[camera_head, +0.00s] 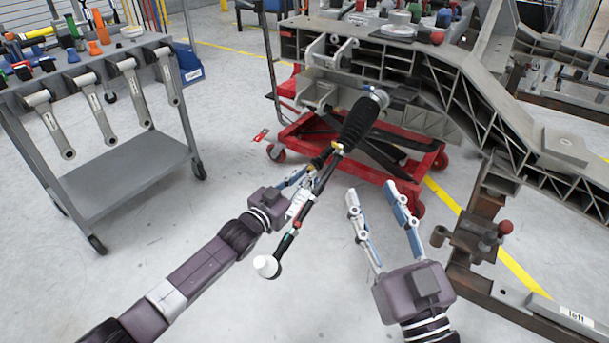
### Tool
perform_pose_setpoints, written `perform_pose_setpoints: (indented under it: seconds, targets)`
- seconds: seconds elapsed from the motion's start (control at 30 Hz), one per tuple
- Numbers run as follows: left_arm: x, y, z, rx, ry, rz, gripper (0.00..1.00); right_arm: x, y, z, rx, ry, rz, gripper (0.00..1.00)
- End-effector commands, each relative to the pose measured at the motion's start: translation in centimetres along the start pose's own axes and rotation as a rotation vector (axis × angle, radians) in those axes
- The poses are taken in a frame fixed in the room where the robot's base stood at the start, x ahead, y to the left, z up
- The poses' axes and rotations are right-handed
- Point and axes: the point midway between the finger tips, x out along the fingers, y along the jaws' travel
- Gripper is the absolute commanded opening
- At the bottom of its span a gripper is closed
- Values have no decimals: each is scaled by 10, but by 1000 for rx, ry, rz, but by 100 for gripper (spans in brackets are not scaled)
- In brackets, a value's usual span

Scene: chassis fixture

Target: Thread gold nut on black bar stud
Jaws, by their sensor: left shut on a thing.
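A long black bar (361,122) hangs tilted in front of me, with a thick ribbed upper part and a silver-blue upper end. Its thinner lower part runs down to a white round cap (266,266). My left gripper (312,178) is shut on this bar near its middle. A small gold-coloured piece (327,154) shows by the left fingertips; I cannot tell whether it is the gold nut or whether it is on a stud. My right gripper (377,198) is open and empty, to the right of the bar, its fingers pointing up and away.
A grey cart (110,178) with hanging metal arms and small coloured parts stands at left. A red lift cart (310,137) is behind the bar. The large grey chassis frame (475,95) and its fixture (478,235) fill the right.

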Motion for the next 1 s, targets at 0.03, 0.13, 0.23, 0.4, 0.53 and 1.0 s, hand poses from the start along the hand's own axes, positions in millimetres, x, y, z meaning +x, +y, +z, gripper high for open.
perform_pose_setpoints:
  seconds: [0.03,0.13,0.23,0.4,0.53,1.0]
  targets:
    - [0,0,1,7,-1,1,0,0,0,1,0,-2,0,40]
    - [-1,1,2,6,-2,1,0,0,0,1,0,-1,0,40]
    - [-1,1,2,7,-2,1,0,0,0,1,0,-1,0,40]
    - [0,1,2,216,-2,1,0,0,0,3,0,-12,0,40]
    - [0,0,3,467,-2,1,0,-1,-1,-3,1,21,-1,40]
    - [0,0,4,649,-2,3,0,-1,-2,-15,4,77,-5,40]
